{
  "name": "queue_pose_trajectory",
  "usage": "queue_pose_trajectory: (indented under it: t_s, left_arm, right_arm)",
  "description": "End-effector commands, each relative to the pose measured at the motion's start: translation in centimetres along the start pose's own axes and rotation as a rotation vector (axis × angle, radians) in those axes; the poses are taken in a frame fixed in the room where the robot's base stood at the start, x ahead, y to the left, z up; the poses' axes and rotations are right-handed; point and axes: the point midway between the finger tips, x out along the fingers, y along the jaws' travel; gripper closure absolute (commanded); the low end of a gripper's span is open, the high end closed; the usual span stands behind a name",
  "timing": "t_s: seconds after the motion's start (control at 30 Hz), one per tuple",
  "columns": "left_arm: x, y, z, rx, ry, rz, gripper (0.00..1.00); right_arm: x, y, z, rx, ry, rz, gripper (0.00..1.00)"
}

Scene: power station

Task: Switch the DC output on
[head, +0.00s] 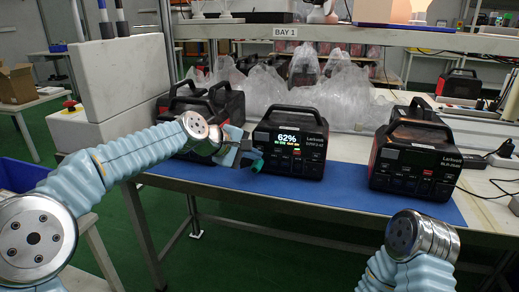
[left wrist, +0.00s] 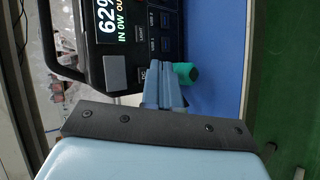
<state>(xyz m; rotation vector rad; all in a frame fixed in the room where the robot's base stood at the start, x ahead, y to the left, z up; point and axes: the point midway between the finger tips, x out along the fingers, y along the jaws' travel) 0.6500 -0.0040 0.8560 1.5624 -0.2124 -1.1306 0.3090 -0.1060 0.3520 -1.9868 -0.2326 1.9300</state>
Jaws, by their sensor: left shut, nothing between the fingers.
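The middle power station (head: 291,142) stands upright on the blue mat, its lit screen reading 62%. In the left wrist view, the same power station (left wrist: 125,45) appears turned on its side, with a "DC" label (left wrist: 143,75) on its front beside the fingertips. My left gripper (head: 247,157) is shut and empty at the lower left of that front. In the left wrist view, its fingertips (left wrist: 163,82) overlap the panel's lower edge and hide part of it. I cannot tell whether they touch it. A green rounded piece (left wrist: 186,72) shows beside the fingertips. My right gripper is out of view.
A second power station (head: 415,155) with a dark screen stands right on the blue mat (head: 320,196). Another power station (head: 203,103) stands left, partly behind my left arm. Clear plastic bags (head: 335,95) lie behind, under a shelf. Mat in front is clear.

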Motion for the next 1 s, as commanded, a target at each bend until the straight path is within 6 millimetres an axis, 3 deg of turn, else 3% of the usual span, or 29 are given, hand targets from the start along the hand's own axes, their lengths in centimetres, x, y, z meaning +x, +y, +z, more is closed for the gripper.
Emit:
queue_pose_trajectory:
  t_s: [1.0]
  left_arm:
    - [0.62, 0.48, -0.45, 0.000, 0.000, 0.000, 1.00]
  right_arm:
    - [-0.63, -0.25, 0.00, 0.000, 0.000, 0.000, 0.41]
